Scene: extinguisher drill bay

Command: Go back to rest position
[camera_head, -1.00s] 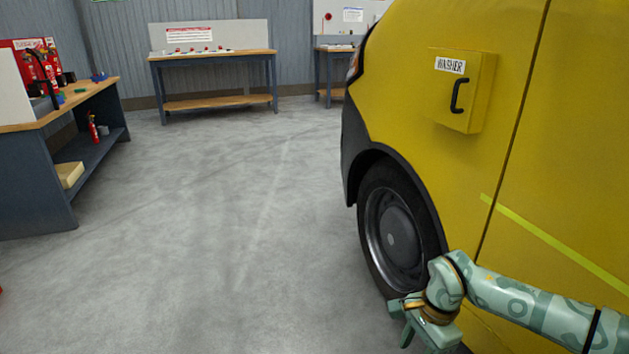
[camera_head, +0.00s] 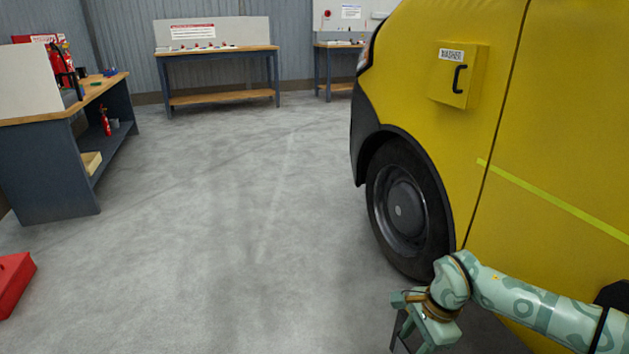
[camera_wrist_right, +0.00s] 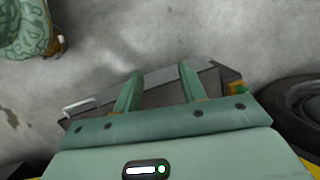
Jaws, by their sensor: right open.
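My right gripper (camera_head: 412,346) is at the bottom of the head view, low beside the front wheel of the yellow van (camera_head: 560,110). Its fingertips are partly cut off by the picture's edge. In the right wrist view the two green fingers (camera_wrist_right: 160,72) stand apart with nothing seen held between them. Behind them is a dark grey flat shape with a pale handle (camera_wrist_right: 80,107); I cannot tell what it is. My left gripper is not seen in the head view.
A workbench (camera_head: 45,170) with extinguishers stands at left, another bench (camera_head: 220,100) at the back. A red box (camera_head: 14,280) lies at lower left. The middle floor (camera_head: 220,220) is clear.

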